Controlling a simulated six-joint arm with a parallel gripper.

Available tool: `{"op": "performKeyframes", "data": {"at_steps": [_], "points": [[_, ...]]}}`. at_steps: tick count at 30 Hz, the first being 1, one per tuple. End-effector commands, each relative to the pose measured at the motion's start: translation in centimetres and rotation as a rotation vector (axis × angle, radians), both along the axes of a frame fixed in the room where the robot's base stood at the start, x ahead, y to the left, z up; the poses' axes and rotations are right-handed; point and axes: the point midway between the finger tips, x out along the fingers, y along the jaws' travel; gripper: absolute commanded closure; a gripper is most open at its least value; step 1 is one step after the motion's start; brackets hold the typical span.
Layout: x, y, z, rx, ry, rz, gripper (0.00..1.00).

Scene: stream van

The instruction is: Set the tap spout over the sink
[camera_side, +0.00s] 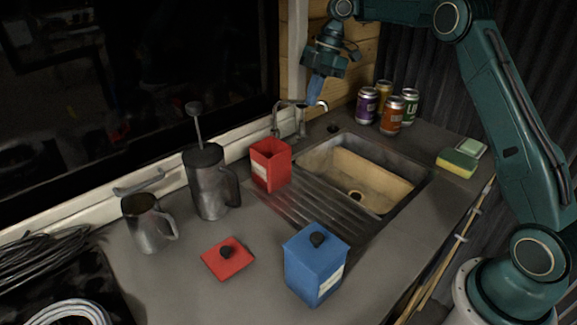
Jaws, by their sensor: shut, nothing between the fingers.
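The tap (276,118) stands at the back of the counter, behind the red canister, near the window ledge. Its thin metal spout runs up and to the right in the picture, with its end by my gripper's fingertips. The sink (372,180) is a steel basin with a worn tan inside and a drain, to the right of and below the tap. I cannot tell whether the spout's end is above the basin or the counter behind it. My gripper (315,97) points down, shut and empty, at the spout's end; whether it touches is unclear.
An open red canister (270,165) stands close in front of the tap. A French press (207,180), a jug (147,222), a red lid (228,258) and a blue canister (315,265) stand left and front.

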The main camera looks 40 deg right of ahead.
Motion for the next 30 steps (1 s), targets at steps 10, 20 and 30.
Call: {"op": "performKeyframes", "data": {"at_steps": [10, 20, 30], "points": [[-0.2, -0.1, 0.1, -0.005, -0.001, -0.015, 1.00], [-1.3, 2.0, 0.1, -0.003, 0.000, -0.008, 1.00], [-2.2, 6.5, 0.0, -0.001, -0.001, -0.002, 1.00]]}}
